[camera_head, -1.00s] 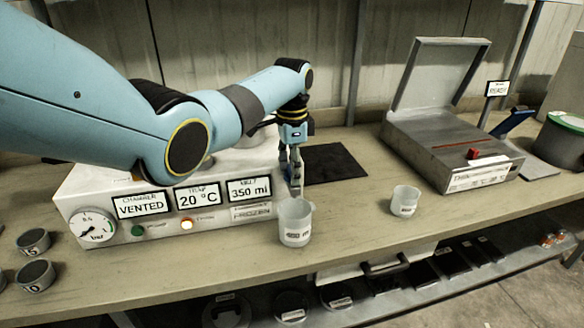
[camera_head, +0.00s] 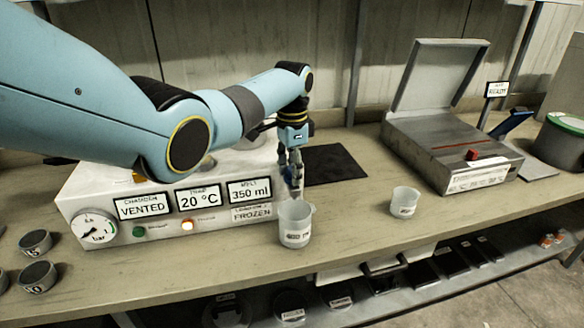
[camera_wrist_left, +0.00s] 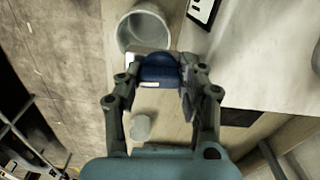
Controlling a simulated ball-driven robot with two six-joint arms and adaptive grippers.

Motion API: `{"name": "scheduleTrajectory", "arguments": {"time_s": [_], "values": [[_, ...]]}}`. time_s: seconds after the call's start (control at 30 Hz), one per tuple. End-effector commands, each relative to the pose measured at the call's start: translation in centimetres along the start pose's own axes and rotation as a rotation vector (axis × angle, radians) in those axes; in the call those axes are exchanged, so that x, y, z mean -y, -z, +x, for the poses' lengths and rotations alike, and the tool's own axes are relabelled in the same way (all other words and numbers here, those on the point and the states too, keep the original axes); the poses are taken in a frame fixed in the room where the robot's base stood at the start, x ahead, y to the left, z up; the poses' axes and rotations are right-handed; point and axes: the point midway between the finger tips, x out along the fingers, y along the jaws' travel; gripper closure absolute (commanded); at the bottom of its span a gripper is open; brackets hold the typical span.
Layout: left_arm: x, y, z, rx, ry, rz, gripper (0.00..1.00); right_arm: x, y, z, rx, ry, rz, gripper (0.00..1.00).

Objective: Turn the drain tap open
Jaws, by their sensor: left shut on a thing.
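My left gripper (camera_head: 293,178) points down at the right end of the white chamber unit (camera_head: 105,182). In the left wrist view, the gripper (camera_wrist_left: 160,82) is shut on a dark blue tap handle (camera_wrist_left: 159,70), which lies between its fingertips. The tap is mostly hidden behind the fingers in the head view. A clear beaker (camera_head: 295,224) stands upright just below and in front of the gripper; its open rim also shows in the left wrist view (camera_wrist_left: 120,33). The unit's displays read VENTED, 20 °C, 350 ml and FROZEN. My right gripper is not in view.
A smaller beaker (camera_head: 404,202) stands to the right on the bench. A grey box with its lid raised (camera_head: 455,150) is at the back right. A dark mat (camera_head: 335,164) lies behind the gripper. Dark round tins (camera_head: 36,241) sit at the left.

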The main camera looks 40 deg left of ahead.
Motion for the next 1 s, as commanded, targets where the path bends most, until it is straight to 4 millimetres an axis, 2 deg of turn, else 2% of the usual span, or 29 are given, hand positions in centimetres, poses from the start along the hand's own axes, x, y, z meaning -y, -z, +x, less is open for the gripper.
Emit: {"name": "scheduleTrajectory", "arguments": {"time_s": [0.5, 1.0], "values": [[0.0, 0.0, -0.3, 0.0, 0.0, -0.461, 0.94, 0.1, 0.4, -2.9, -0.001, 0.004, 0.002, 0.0], [0.1, 0.0, -0.1, -0.001, 0.001, -0.935, 0.94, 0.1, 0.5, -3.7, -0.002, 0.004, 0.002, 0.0]]}}
